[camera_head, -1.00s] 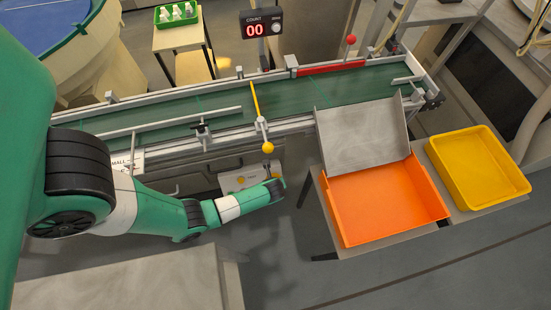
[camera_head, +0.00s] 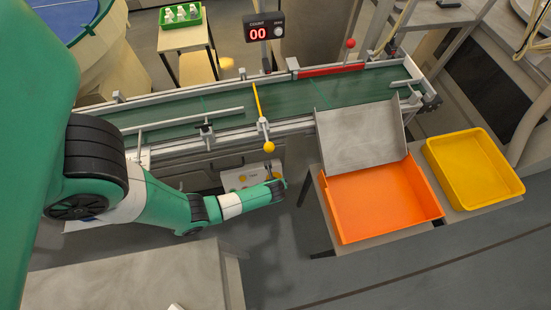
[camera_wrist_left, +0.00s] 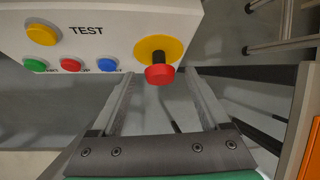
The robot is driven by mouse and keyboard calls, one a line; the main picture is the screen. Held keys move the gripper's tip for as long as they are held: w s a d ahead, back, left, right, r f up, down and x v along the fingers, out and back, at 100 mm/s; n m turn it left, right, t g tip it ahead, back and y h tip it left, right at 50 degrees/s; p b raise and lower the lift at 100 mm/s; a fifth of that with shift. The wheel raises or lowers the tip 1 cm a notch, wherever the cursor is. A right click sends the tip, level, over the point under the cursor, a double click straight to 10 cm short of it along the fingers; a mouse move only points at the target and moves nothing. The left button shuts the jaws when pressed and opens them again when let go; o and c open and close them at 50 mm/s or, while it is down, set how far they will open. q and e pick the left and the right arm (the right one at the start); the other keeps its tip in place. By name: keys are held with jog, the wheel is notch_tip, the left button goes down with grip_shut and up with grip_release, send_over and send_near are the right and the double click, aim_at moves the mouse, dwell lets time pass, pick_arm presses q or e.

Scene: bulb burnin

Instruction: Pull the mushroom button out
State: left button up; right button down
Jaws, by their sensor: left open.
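The red mushroom button (camera_wrist_left: 159,75) stands on a round yellow collar (camera_wrist_left: 158,47) on the white control panel (camera_wrist_left: 100,25) in the left wrist view. The panel also shows in the head view (camera_head: 232,180), partly hidden by my left arm. My left gripper (camera_wrist_left: 162,82) is open. Its two fingers reach toward the panel, one to each side of the button in the picture; I see no contact. In the head view my left gripper (camera_head: 279,187) is small beside the panel's right end. My right gripper is not in view.
The panel also has a yellow TEST button (camera_wrist_left: 42,34) and green, red and blue buttons. The conveyor (camera_head: 200,113) with a yellow-knobbed lever (camera_head: 268,147) is behind. An orange tray (camera_head: 385,207) and yellow bin (camera_head: 470,168) stand right. A grey table (camera_head: 130,280) is in front.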

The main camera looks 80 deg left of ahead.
pick_arm(q)
jog(key=p+v, duration=0.7)
jog(key=v, duration=0.4)
jog(key=shift+d+r, duration=0.15)
jog(key=shift+r, duration=0.05)
jog(key=shift+w, duration=0.1)
